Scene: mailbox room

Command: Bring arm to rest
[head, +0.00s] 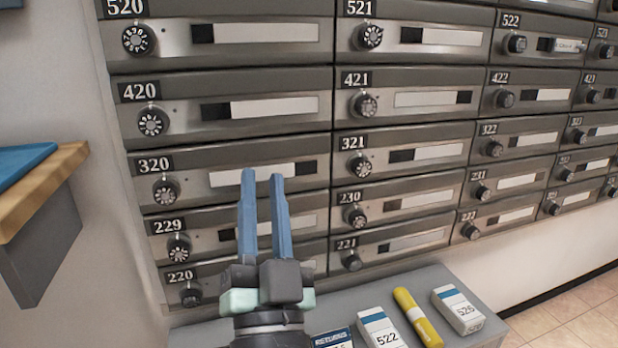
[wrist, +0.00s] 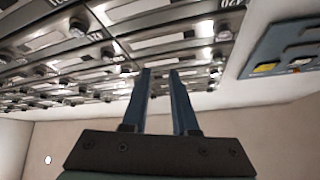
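My gripper (head: 262,176) has two long blue fingers. In the head view it stands in front of the lower left mailboxes, above the left part of the grey ledge. The fingers are apart with nothing between them. In the wrist view my gripper (wrist: 159,72) also shows a clear gap and no held object. The bank of mailboxes (head: 225,110) fills most of the head view. I cannot tell whether the fingertips touch the mailbox front near number 320.
On the grey ledge (head: 425,283) stand a box marked 522 (head: 378,330), a yellow cylinder (head: 417,317), a box marked 525 (head: 458,310) and a blue-labelled box (head: 333,339). A wooden-edged shelf (head: 45,190) juts out at the left. Floor is clear at the lower right.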

